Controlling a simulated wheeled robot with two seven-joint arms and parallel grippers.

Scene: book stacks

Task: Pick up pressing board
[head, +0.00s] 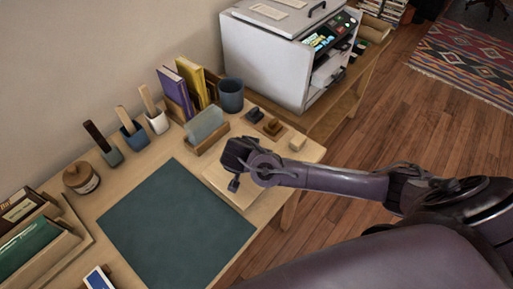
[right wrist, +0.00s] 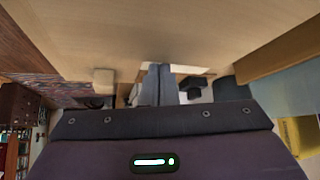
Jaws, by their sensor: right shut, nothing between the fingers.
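A pale flat wooden board (head: 226,192), which looks like the pressing board, lies on the desk at the right edge of the dark green mat (head: 172,228). My right gripper (head: 233,185) is over the board in the head view, its fingers pointing down. In the right wrist view its fingers (right wrist: 158,84) are together with nothing between them. A pale wooden surface fills the top of that view; I cannot tell whether it is board or desk. My arm and gripper hide part of the board. My left gripper is not in view.
Behind the gripper stand a card holder (head: 206,126), upright books (head: 184,84) and a dark blue cup (head: 231,95). Small blocks and stamps (head: 271,127) sit right of it. A large grey machine (head: 268,60) stands beyond. The green mat is clear.

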